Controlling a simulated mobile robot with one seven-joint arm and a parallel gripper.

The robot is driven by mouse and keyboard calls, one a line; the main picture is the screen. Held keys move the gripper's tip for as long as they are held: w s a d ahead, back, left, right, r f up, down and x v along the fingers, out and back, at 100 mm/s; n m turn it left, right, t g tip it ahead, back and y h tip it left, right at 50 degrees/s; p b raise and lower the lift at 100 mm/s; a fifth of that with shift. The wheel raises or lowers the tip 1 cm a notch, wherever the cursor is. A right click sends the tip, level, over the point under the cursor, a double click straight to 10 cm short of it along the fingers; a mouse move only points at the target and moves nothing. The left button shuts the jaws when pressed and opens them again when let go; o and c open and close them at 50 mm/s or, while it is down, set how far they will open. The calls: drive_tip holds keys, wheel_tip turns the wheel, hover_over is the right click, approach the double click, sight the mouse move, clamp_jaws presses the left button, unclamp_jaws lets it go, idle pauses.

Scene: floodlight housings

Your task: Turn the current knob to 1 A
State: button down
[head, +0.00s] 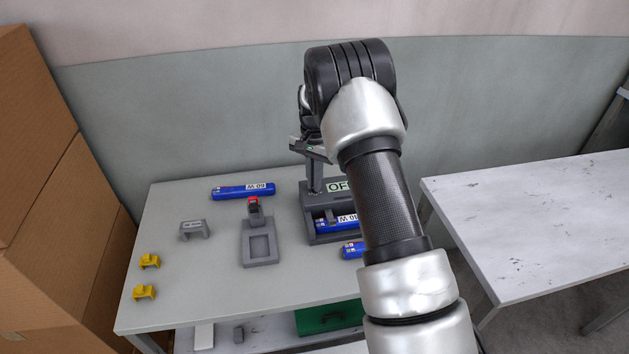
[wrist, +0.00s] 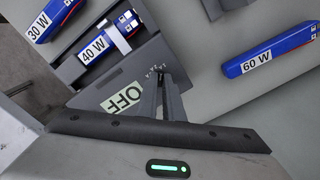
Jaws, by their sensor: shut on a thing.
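The grey driver unit (head: 345,207) stands on the table with its display (head: 337,186) reading OFF. In the wrist view the same OFF display (wrist: 123,98) shows on the unit's grey panel. My gripper (wrist: 160,76) points down at the panel beside the display, with its fingers close together at small scale marks. It is shut on the current knob, which the fingers hide almost fully. The knob's pointer and its setting cannot be read. In the head view my gripper (head: 314,188) is partly hidden by my own arm.
A blue 40 W module (wrist: 108,38) lies in the unit's tray, with a blue 30 W module (wrist: 52,18) beside the unit. A blue 60 W module (head: 243,190), a grey fixture with a red part (head: 260,250), a grey bracket (head: 194,230) and yellow clips (head: 149,261) are to the left.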

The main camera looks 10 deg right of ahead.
drive_tip(key=shift+m, duration=0.4)
drive_tip(key=c, duration=1.9)
unclamp_jaws()
wheel_tip(320, 180, up, 18)
drive_tip(key=p, duration=0.1)
drive_tip(key=shift+f, duration=0.25)
